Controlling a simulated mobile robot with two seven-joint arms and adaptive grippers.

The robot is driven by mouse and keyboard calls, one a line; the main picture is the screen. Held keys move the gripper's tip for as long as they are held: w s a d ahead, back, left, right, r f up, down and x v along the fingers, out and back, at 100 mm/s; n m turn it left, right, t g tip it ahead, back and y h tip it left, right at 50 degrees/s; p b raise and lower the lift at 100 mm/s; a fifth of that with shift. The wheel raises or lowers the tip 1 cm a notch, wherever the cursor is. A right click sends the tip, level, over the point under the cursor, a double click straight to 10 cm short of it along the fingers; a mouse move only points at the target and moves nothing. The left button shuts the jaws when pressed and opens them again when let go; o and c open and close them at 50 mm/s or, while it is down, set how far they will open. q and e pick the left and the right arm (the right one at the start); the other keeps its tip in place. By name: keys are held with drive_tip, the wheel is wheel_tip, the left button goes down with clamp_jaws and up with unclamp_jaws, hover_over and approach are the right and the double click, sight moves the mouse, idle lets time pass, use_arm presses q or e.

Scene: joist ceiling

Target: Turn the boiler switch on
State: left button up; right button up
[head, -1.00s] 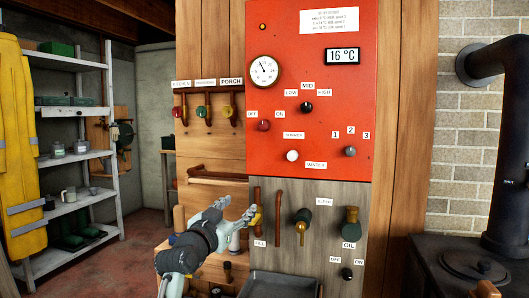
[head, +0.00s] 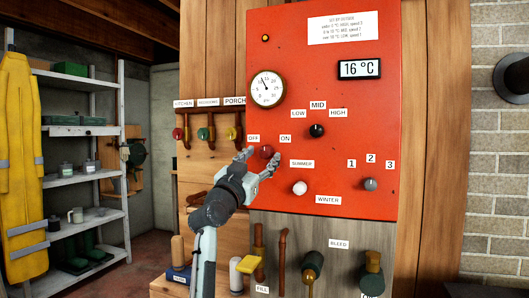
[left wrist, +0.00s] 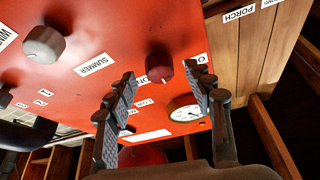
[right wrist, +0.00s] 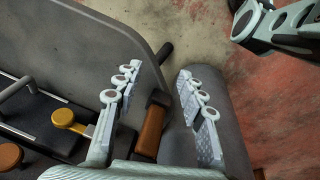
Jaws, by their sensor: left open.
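The boiler switch is a red round knob (head: 266,151) on the orange-red panel (head: 330,120), between the OFF label (head: 253,138) and the ON label (head: 285,139). Which label it points to I cannot tell. My left gripper (head: 261,160) is open in front of the knob, its fingertips below and beside it. In the left wrist view the knob (left wrist: 159,68) shows between the spread fingers, with no clear contact visible. My right gripper (right wrist: 158,72) shows only in the right wrist view, open, low down, away from the panel.
A white knob (head: 299,188), a grey speed knob (head: 370,184) and a black knob (head: 317,130) sit on the same panel. Valves and pipes (head: 282,262) lie below. Small colored valves (head: 203,134) are to the left. A shelf (head: 90,130) stands farther left.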

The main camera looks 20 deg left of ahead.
use_arm(q)
drive_tip(key=shift+x, duration=1.05)
use_arm(e)
drive_tip(key=shift+s+d+f, duration=0.2)
drive_tip(key=shift+s+f, duration=0.15)
drive_tip(key=shift+f, duration=0.3)
use_arm(q)
drive_tip(key=shift+c, duration=0.3)
drive_tip(key=shift+f, duration=0.1)
drive_tip(key=c, duration=1.1)
